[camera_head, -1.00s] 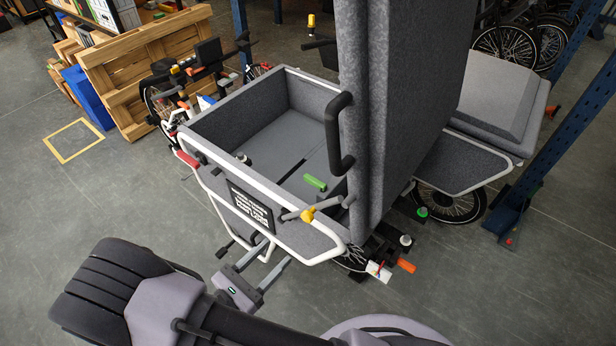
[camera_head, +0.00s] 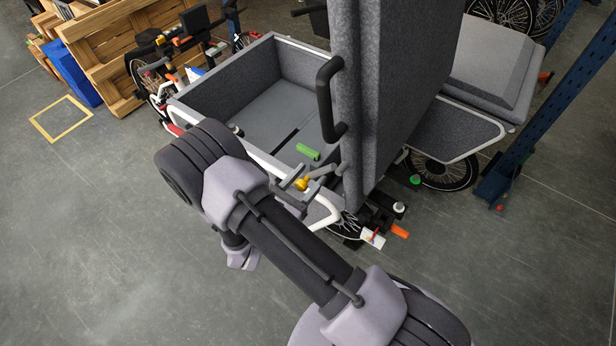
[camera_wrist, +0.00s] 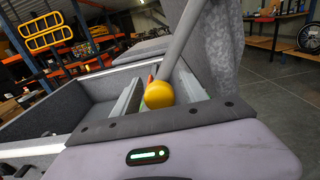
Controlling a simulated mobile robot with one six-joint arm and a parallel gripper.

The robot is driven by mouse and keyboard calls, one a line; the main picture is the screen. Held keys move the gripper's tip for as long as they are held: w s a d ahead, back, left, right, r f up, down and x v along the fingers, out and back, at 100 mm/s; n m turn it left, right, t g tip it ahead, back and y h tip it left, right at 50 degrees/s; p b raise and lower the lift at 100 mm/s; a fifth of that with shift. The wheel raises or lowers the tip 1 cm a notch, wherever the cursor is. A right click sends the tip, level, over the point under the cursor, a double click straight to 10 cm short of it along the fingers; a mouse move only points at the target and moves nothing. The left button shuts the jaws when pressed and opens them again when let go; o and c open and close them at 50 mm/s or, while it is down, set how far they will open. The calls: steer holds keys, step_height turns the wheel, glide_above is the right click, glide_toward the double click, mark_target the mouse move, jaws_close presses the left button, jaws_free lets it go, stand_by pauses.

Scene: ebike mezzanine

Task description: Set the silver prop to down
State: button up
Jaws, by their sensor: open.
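The silver prop (camera_head: 322,172) is a short grey bar with a yellow knob (camera_head: 301,184) on its end, at the near rim of the grey cargo box, beside the raised lid (camera_head: 385,90). In the wrist view the prop (camera_wrist: 188,42) rises up and right from the yellow knob (camera_wrist: 158,95). My gripper (camera_head: 298,186) is open at the knob. In the wrist view its two fingers (camera_wrist: 157,88) stand on either side of the knob and the prop's lower end. I cannot tell whether either finger touches. My arm hides part of the box's near rim.
The cargo box (camera_head: 270,103) has a white rim and holds a green piece (camera_head: 307,151). A black handle (camera_head: 325,100) sticks out from the lid. An orange grip (camera_head: 399,230) and white tag (camera_head: 373,238) lie low at the right. A blue post (camera_head: 545,125) stands further right.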

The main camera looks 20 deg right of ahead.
jaws_close()
stand_by(1.4)
